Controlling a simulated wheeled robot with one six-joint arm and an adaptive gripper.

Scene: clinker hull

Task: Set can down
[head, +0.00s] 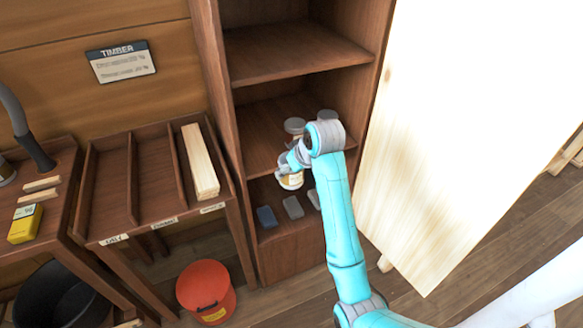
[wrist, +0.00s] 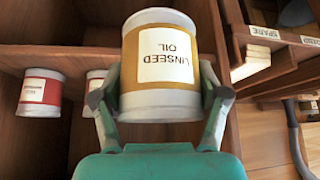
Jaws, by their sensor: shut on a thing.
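A linseed oil can (wrist: 160,62) with an ochre band, a white label and pale metal ends fills the upper middle of the wrist view. Its label reads upside down there. My gripper (wrist: 160,98) is shut on the can, one finger on each side. In the head view the can (head: 290,181) hangs below my gripper (head: 298,160), in front of the brown shelf unit (head: 221,110). My wrist hides part of the shelf behind. From these views I cannot tell whether the can touches a shelf.
Two red-labelled cans, one (wrist: 40,93) farther left and one (wrist: 95,82) partly behind my finger, show in the wrist view. Blue and grey blocks (head: 267,217) lie on the low shelf. A pale board (head: 455,130) leans close on the right; a red bucket (head: 206,291) stands on the floor.

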